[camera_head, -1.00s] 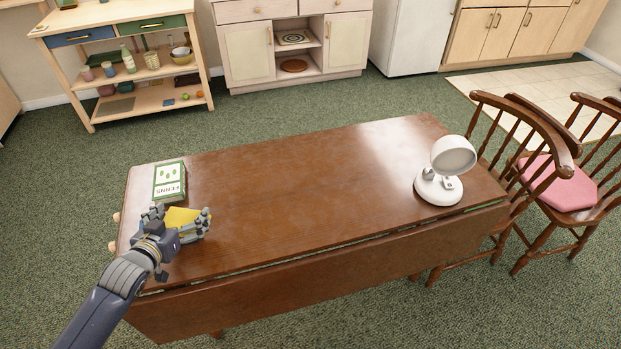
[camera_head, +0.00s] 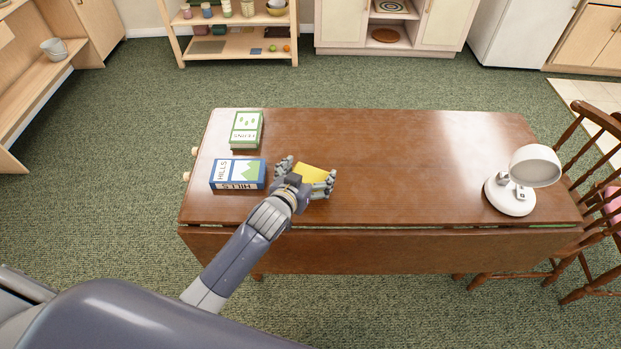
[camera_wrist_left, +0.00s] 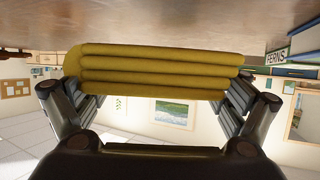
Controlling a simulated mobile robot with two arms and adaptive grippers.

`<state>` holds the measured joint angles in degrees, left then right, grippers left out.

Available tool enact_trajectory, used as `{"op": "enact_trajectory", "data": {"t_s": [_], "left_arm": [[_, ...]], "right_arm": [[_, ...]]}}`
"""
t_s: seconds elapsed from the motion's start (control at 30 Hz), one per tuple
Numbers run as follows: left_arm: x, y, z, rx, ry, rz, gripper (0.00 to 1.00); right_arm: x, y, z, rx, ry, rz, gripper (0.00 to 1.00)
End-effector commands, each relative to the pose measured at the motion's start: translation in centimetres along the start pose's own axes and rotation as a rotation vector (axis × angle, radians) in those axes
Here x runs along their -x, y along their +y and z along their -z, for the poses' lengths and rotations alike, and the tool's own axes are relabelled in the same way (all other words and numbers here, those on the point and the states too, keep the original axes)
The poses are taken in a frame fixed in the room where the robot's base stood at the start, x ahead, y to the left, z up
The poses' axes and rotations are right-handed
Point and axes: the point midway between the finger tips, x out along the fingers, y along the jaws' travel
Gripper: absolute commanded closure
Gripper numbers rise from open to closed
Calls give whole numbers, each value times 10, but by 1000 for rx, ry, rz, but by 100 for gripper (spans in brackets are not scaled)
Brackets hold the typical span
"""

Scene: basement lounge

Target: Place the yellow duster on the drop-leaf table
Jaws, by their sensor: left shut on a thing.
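The yellow duster (camera_head: 314,172) is a folded cloth held between the fingers of my left gripper (camera_head: 307,176). In the left wrist view the duster (camera_wrist_left: 160,70) shows as several stacked folds, with the gripper's fingers (camera_wrist_left: 160,105) on both its sides. The brown wooden drop-leaf table (camera_head: 400,160) lies under the gripper, which is over its left half, right of a blue book. In the wrist view the tabletop (camera_wrist_left: 160,20) is very close to the duster; I cannot tell whether they touch. My right gripper is not in view.
A blue HILLS book (camera_head: 238,174) lies just left of the gripper, and a green-and-white FERNS book (camera_head: 246,129) lies behind it. A white lamp (camera_head: 515,190) stands at the table's right end. The tabletop between gripper and lamp is clear. A wooden chair (camera_head: 600,200) stands at the right.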

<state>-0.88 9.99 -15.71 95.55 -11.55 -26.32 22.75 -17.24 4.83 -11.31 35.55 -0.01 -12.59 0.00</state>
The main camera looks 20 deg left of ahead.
Motion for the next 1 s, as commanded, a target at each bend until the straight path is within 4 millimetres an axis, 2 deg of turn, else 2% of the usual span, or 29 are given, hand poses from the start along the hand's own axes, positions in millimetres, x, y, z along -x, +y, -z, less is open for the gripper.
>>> {"op": "enact_trajectory", "data": {"t_s": [0.07, 0.33, 0.73, 0.77, 1.0], "left_arm": [[-2, 3, -2, -1, 0, 1, 32], [-13, 3, -30, 0, 0, 0, 32], [-16, 3, -36, 0, 1, 0, 32], [-15, 3, -35, 0, 1, 0, 2], [-15, 3, -35, 0, 0, 0, 0]], "right_arm": [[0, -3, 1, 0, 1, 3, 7], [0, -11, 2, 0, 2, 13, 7], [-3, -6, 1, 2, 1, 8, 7], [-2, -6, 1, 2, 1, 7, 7], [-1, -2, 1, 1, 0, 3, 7]]}}
